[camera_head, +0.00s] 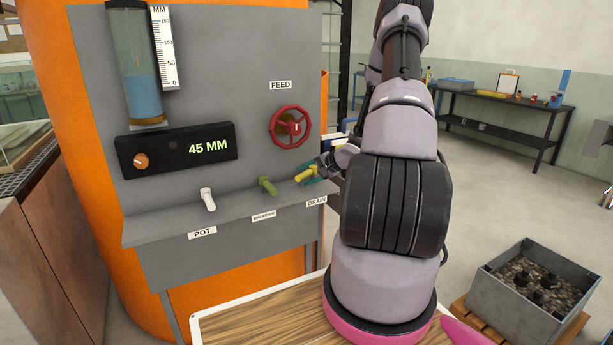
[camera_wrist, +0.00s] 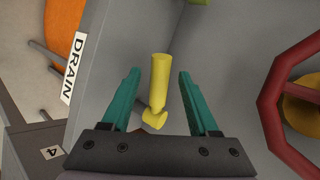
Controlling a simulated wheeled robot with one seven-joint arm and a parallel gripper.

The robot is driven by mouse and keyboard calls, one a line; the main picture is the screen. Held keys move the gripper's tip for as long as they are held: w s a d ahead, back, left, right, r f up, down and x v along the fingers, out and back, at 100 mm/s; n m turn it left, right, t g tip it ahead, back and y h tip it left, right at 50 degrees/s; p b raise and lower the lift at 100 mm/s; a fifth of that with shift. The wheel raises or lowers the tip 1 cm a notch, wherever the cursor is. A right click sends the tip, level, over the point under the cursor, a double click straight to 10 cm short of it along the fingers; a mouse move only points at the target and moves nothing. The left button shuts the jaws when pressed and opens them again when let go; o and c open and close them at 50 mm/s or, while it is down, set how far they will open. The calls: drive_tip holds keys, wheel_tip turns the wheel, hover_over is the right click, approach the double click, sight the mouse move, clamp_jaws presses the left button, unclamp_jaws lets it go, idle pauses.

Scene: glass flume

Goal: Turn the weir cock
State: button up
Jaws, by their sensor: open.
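No cock labelled weir shows in either view. Three small cocks stand along the panel's ledge: a white one (camera_head: 208,199) above the POT label, an olive-green one (camera_head: 267,186) above the BREATHER label, and a yellow one (camera_head: 306,174) above the DRAIN label. My gripper (camera_head: 311,170) is at the yellow cock. In the wrist view, the yellow cock (camera_wrist: 159,82) stands between the two teal fingers of my gripper (camera_wrist: 160,88), with a gap on both sides. The fingers are open and hold nothing.
A red FEED handwheel (camera_head: 290,127) sits on the panel above the yellow cock, and it shows close at right in the wrist view (camera_wrist: 283,108). A display (camera_head: 208,147) reads 45 MM beside a blue-filled tube (camera_head: 143,95). A grey crate (camera_head: 528,285) stands at lower right.

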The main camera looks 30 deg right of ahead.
drive_tip(key=v, duration=1)
drive_tip(key=shift+s, duration=0.35)
drive_tip(key=shift+d+r, duration=0.1)
